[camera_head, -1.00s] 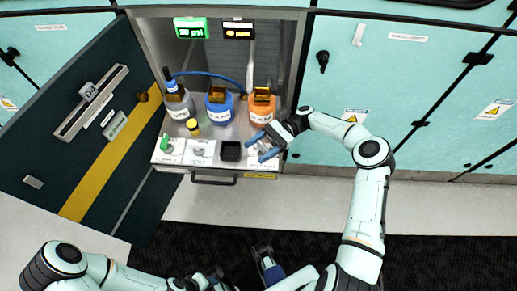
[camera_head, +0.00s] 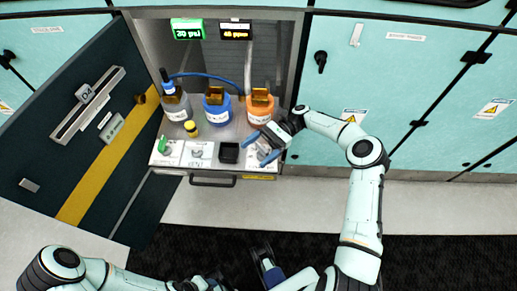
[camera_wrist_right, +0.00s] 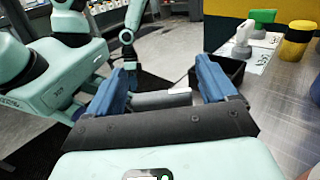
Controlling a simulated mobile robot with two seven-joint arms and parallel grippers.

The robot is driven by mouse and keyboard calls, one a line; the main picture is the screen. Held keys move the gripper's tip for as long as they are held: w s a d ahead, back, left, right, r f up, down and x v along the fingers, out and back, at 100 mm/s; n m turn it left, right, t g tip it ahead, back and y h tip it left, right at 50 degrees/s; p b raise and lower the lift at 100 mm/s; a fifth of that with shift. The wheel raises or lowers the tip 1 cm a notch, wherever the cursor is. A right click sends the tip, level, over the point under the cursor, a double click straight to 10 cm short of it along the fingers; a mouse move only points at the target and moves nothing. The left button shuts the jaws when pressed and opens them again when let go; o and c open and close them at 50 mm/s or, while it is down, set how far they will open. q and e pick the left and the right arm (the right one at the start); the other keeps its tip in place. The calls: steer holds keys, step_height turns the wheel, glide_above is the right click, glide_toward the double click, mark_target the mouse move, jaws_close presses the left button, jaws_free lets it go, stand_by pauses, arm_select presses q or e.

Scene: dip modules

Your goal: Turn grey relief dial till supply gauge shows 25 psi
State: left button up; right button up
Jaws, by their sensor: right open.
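My right gripper (camera_head: 261,149) is open over the right end of the drawer shelf. Its two blue fingers, also in the right wrist view (camera_wrist_right: 171,84), stand on either side of a grey dial handle (camera_wrist_right: 163,99); I cannot tell whether they touch it. Another grey dial (camera_head: 197,152) sits on a white plate further left; it is pale in the right wrist view (camera_wrist_right: 243,38). The dial labels are unreadable. A green-lit gauge (camera_head: 187,29) is at the top; its psi figure is too small to read surely.
A green dial (camera_head: 164,146) is at the shelf's left end. A black square box (camera_head: 229,153) is left of my right gripper. A yellow jar (camera_head: 191,129) and bottles with blue (camera_head: 216,112) and orange (camera_head: 260,113) bodies stand behind.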

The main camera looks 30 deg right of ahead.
steer(key=b+v, duration=0.1)
steer(key=v, duration=0.4)
steer(key=shift+w+d+f, duration=0.1)
steer(key=shift+w+d, duration=0.1)
steer(key=shift+d, duration=0.1)
steer(key=shift+v, duration=0.9)
steer(key=shift+s, duration=0.1)
